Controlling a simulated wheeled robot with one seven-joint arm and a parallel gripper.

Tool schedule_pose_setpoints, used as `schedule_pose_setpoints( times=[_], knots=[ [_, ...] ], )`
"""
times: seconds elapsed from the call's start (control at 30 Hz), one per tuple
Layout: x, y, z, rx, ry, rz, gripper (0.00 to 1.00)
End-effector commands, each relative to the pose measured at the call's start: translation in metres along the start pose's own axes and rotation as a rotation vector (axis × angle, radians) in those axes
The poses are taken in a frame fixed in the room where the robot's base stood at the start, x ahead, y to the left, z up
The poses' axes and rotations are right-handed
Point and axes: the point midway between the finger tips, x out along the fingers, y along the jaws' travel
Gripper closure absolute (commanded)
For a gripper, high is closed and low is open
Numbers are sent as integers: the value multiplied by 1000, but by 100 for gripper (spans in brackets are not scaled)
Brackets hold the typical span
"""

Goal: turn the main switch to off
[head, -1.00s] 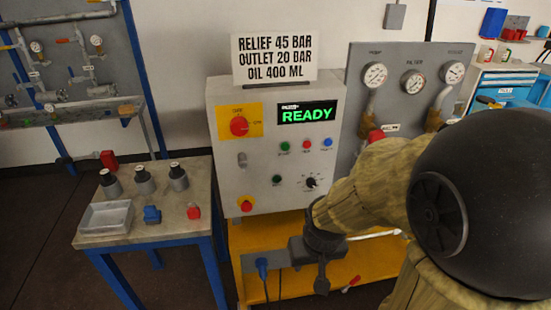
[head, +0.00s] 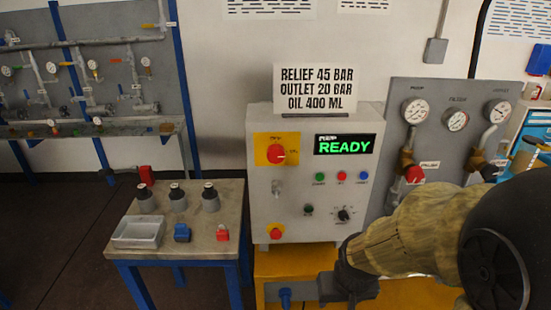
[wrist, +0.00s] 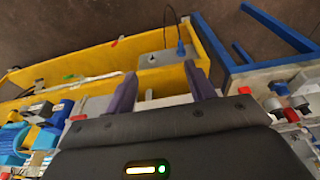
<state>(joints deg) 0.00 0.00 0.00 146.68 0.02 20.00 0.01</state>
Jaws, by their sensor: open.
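The main switch (head: 277,154) is a red rotary knob on a yellow plate, at the upper left of the grey control box (head: 262,206) in the head view. Small lettering sits above the knob and to its right; a pale mark on the knob seems to point right, but the lettering is too small to read surely. My gripper (wrist: 160,88) is open and empty in the wrist view, its two dark fingers apart over the yellow cart. In the head view it is low, below and right of the switch and away from it, partly hidden by my wrist.
The box also carries a display reading READY (head: 345,145), buttons, a selector (head: 343,214) and a red emergency button (head: 276,231). A gauge panel (head: 440,125) stands right. A small table (head: 190,245) with a tray and fittings stands left. The yellow cart (wrist: 75,60) lies below.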

Motion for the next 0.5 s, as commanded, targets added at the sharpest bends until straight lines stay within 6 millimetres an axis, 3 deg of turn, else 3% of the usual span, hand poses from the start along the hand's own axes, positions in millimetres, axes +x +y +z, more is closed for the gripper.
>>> schedule_pose_setpoints(
  times=[0.17,0.33,0.5],
  knots=[
    [3,-11,-15,20,70,-17,32],
    [3,-38,-56,93,270,-71,32],
    [-9,-66,-101,197,509,-147,32]
  ],
)
